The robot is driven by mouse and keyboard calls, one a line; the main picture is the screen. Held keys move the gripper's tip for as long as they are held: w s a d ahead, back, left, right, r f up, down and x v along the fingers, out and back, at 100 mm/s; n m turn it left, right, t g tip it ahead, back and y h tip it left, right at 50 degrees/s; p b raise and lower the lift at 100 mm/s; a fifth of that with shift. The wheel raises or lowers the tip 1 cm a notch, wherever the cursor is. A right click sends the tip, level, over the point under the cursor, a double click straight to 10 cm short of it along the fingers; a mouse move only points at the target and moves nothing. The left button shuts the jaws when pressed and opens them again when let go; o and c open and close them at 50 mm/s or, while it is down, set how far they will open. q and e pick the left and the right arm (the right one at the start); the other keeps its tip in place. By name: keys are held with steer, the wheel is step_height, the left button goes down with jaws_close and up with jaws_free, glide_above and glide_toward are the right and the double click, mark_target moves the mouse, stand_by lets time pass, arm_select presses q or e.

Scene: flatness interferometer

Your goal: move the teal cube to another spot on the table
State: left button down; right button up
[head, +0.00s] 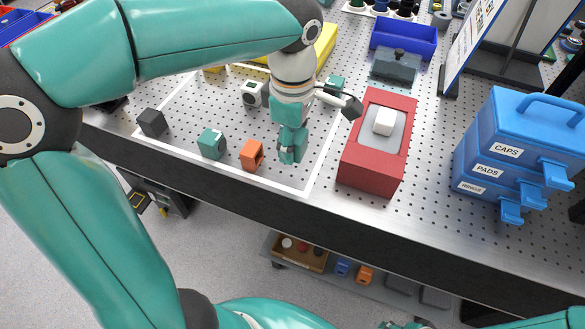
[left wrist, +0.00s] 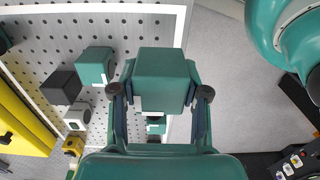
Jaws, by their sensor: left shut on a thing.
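My left gripper (head: 291,140) hangs over the front part of the perforated table, inside the white outline. It is shut on a teal cube, which fills the space between the fingers (left wrist: 160,93) in the left wrist view (left wrist: 161,72). In the head view the cube is hard to separate from the teal gripper. A third teal block (head: 335,82) lies farther back.
An orange block (head: 252,155) stands left of the gripper, a black cube (head: 152,122) farther left. A white block (head: 251,93) stands behind. A red box (head: 373,175) stands close on the right, blue drawers (head: 515,145) beyond it. The table's front edge is near.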

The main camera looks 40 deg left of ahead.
mark_target(292, 179)
arm_select(q)
step_height(292, 179, down, 8)
steer(key=shift+f, duration=0.25)
steer(key=shift+s+b, duration=0.1)
steer(key=shift+b, duration=0.25)
steer(key=c, duration=0.6)
jaws_free()
steer(key=shift+r, duration=0.1)
step_height(292, 179, up, 12)
steer(key=shift+f+p, duration=0.1)
steer(key=shift+p, duration=0.55)
